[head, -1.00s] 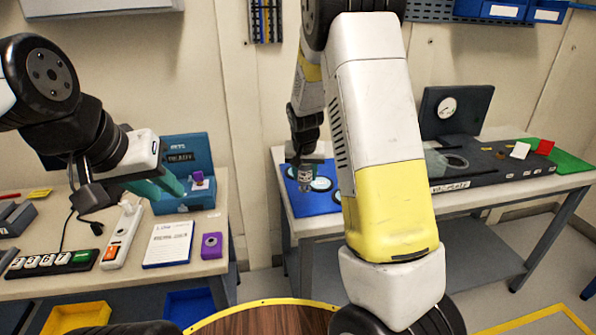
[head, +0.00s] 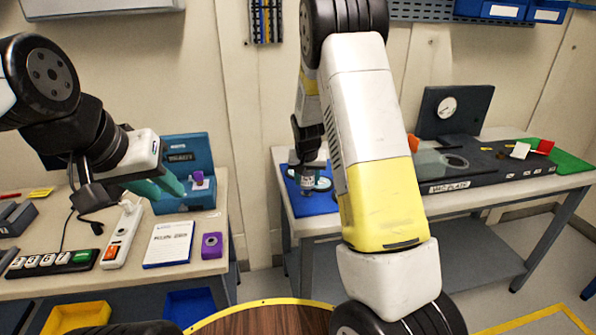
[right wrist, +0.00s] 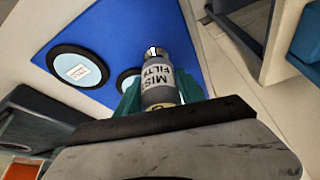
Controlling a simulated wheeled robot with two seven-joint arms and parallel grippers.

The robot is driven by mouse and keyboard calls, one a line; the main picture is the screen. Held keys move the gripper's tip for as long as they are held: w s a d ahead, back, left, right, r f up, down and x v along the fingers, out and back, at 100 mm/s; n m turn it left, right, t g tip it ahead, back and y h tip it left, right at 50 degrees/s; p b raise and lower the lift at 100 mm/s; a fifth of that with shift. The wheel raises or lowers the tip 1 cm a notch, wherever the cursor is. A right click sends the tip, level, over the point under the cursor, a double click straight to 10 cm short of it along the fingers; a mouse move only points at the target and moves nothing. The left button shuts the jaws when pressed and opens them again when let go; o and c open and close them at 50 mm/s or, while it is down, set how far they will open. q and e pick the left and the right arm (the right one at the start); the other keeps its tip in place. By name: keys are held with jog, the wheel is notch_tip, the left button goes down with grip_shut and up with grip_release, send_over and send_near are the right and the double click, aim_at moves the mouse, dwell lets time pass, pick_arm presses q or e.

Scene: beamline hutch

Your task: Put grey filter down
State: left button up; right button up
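The grey filter (right wrist: 157,78) is a small cylinder with a printed white label. My right gripper (right wrist: 160,92) has its teal fingers closed on both sides of it in the right wrist view. In the head view the filter (head: 307,184) hangs below the right gripper (head: 307,172), over the blue mat (head: 311,205). The gap to the mat is hard to judge. The mat (right wrist: 115,25) carries black-ringed round spots with pale labelled centres, one at left (right wrist: 78,68) and one partly hidden behind the filter and finger (right wrist: 125,78). My left gripper (head: 163,186) is open and empty above the left bench.
The left bench holds a teal case (head: 187,150), a purple block (head: 212,245), a notebook (head: 168,243) and a power strip (head: 121,235). Right of the mat stand a dark plate (head: 490,165) and a gauge panel (head: 455,110). My right arm hides part of the right bench.

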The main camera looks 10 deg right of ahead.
jog(key=shift+o, duration=1.1)
